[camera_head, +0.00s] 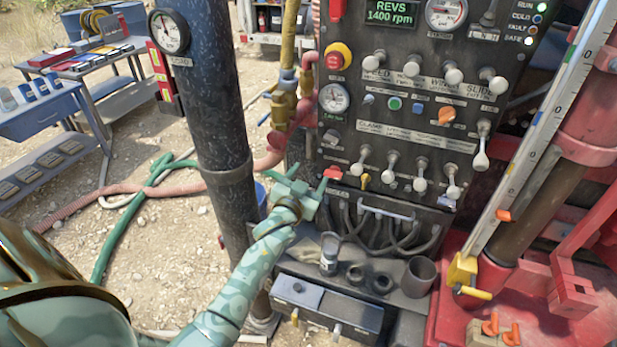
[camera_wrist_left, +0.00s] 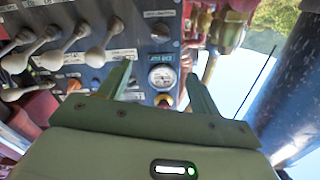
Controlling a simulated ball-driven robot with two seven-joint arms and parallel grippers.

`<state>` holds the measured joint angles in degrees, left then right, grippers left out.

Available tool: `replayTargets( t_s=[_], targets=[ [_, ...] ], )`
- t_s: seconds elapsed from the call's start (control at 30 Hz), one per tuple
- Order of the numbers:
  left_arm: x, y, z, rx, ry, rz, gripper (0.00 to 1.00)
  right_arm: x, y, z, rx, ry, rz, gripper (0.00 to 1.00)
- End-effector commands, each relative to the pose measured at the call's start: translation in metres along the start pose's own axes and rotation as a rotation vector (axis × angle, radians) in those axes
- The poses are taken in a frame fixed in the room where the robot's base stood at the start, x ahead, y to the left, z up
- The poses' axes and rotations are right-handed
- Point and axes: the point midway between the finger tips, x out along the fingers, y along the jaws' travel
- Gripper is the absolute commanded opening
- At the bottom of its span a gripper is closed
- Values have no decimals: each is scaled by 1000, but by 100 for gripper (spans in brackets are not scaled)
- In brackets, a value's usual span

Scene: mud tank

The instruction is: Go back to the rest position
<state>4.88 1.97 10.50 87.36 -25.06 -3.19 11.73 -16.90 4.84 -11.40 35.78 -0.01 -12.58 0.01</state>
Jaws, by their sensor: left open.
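My left arm reaches up from the lower left in the head view. My left gripper (camera_head: 318,190) is in front of the lower left of the dark control panel (camera_head: 385,112). Its two fingers are apart. In the left wrist view the fingers of the left gripper (camera_wrist_left: 163,82) stand open with nothing between them, and a small round gauge (camera_wrist_left: 162,76) shows beyond the gap. The same gauge (camera_head: 334,98) sits at the panel's left side in the head view. A red part (camera_head: 333,172) shows right by the fingertips; I cannot tell whether they touch it. My right gripper is not in view.
A thick dark pipe (camera_head: 207,95) stands left of the panel. White-knobbed levers (camera_head: 420,165) stick out of the panel. A toolbox (camera_head: 325,300) and cups sit below. Red machinery (camera_head: 560,270) is at right. Hoses cross the gravel at left, near blue-grey tables (camera_head: 50,115).

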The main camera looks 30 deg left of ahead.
Motion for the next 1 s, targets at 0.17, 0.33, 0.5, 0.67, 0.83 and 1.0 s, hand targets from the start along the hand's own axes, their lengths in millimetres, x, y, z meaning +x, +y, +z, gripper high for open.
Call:
replayTargets(
  t_s=[0.17,0.33,0.5,0.67,0.83,1.0],
  targets=[
    [0,0,0,0,0,0,64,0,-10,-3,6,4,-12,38],
    [0,0,0,0,0,0,64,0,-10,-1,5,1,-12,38],
    [-1,7,20,19,-55,12,64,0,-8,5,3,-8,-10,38],
    [-23,54,118,23,-247,109,64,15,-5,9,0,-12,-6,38],
    [-87,110,257,41,-492,231,64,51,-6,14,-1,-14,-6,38],
    [-176,150,383,69,-725,340,64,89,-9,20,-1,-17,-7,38]
  ],
)
